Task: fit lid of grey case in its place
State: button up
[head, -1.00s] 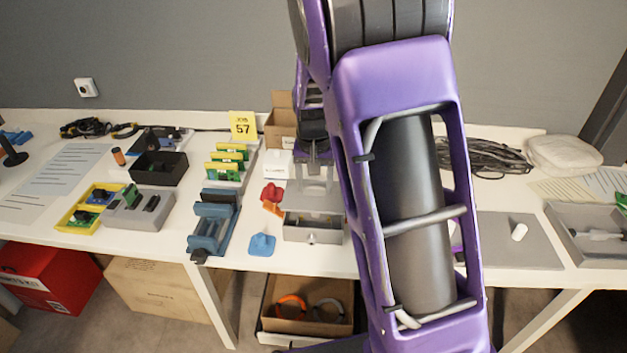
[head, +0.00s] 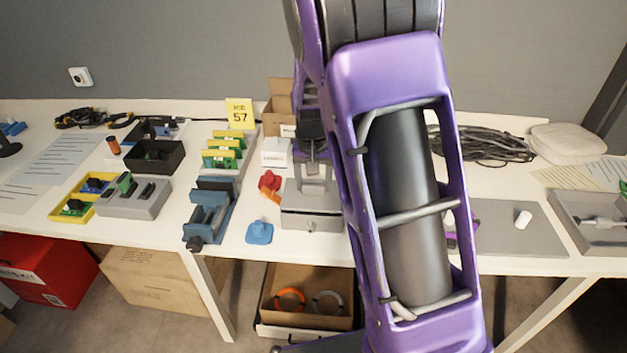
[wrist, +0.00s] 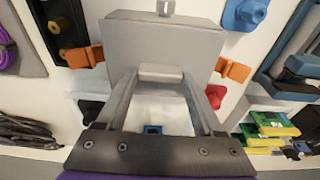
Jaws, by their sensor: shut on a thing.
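The grey case (head: 312,223) stands near the front edge of the table, partly behind my arm in the head view. Its lid (head: 295,199) lies over the opening, and the case's inside is hidden. The lid also fills the upper middle of the wrist view (wrist: 165,42), with a small latch part (wrist: 165,8) at its far edge. My gripper (head: 315,186) is above the case, shut on the raised grip of the lid; this shows in the wrist view (wrist: 160,73). I cannot tell whether the lid is fully flush all round.
Orange clips (wrist: 85,56) flank the case. A red part (head: 269,181) and a blue part (head: 259,232) lie to its left, with a blue vice-like fixture (head: 211,212) beyond. A white box (head: 275,153) stands behind. A grey mat (head: 505,230) lies to the right.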

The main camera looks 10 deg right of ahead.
jog(key=shift+f+b, duration=0.3)
jog(key=shift+f, duration=0.3)
jog(key=o, duration=1.5)
jog(key=shift+r, duration=0.2)
jog(key=r+p, duration=0.1)
jog(key=r, duration=0.4)
jog(key=s+r+p, duration=0.1)
jog(key=r, duration=0.5)
jog(key=s+r+p, duration=0.1)
jog(key=r, duration=0.5)
jog(key=shift+s+a, duration=0.25)
jog(key=shift+a, duration=0.15)
